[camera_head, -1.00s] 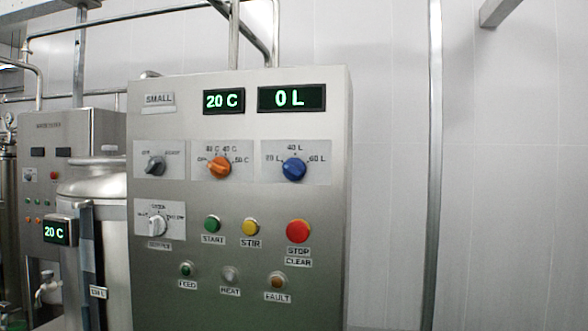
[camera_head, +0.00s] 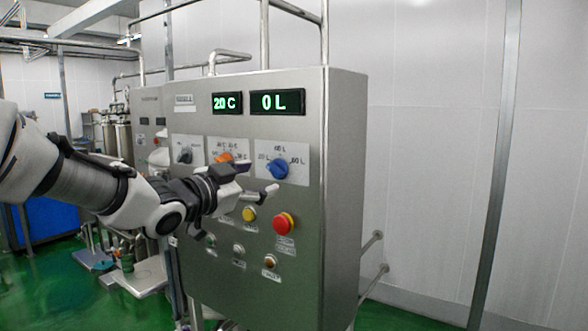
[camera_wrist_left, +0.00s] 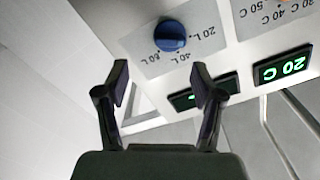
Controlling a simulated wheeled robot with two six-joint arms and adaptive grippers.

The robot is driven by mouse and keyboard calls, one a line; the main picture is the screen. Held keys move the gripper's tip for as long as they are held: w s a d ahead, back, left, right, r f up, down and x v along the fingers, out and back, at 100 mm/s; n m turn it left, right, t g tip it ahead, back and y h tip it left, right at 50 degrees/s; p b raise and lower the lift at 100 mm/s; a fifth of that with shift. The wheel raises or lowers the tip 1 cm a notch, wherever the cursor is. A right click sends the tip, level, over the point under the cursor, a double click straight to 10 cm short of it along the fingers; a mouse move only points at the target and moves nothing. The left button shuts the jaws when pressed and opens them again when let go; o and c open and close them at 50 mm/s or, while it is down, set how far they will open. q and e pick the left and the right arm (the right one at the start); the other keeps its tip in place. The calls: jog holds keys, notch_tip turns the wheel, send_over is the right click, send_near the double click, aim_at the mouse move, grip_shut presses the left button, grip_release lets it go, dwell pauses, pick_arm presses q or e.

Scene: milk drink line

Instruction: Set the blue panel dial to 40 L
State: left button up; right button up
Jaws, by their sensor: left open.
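The blue dial (camera_head: 277,169) sits on the steel panel (camera_head: 345,180), on a white plate marked 20 L, 40 L and 60 L. I cannot clearly tell which mark its pointer faces. The display above it (camera_head: 277,102) reads 0 L. My left gripper (camera_head: 258,180) is open and empty, in front of the panel just left of the dial in the head view. In the left wrist view the blue dial (camera_wrist_left: 170,36) shows upside down, beyond the spread fingertips (camera_wrist_left: 160,76) and not between them. My right gripper is not in view.
An orange dial (camera_head: 224,157) sits left of the blue one, partly behind my left gripper. A yellow button (camera_head: 249,214) and a red stop button (camera_head: 284,223) are close below. Pipes (camera_head: 372,240) stick out at the panel's right. The right wall side is open.

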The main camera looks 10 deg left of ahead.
aim_at(272, 169)
pick_arm(q)
jog(key=w+b, duration=0.1)
jog(key=b, duration=0.2)
jog(key=w+b, duration=0.1)
jog(key=b, duration=0.5)
jog(key=shift+w+d+f, duration=0.3)
jog(key=shift+w+f, duration=0.1)
jog(key=shift+w+r+p, duration=0.45)
jog(key=shift+r+p, duration=0.1)
jog(key=shift+r, duration=0.3)
jog(key=w, duration=0.2)
jog(key=w+p, duration=0.1)
jog(key=shift+w+d+f, duration=0.15)
jog(key=shift+w+f, duration=0.05)
jog(key=shift+w, duration=0.15)
jog(key=shift+w+d, duration=0.2)
jog(key=shift+w, duration=0.05)
jog(key=shift+s+d, duration=0.15)
jog(key=shift+d, duration=0.05)
jog(key=shift+s+a+r, duration=0.1)
jog(key=shift+s+a, duration=0.05)
jog(key=shift+s, duration=0.1)
jog(key=c, duration=1.1)
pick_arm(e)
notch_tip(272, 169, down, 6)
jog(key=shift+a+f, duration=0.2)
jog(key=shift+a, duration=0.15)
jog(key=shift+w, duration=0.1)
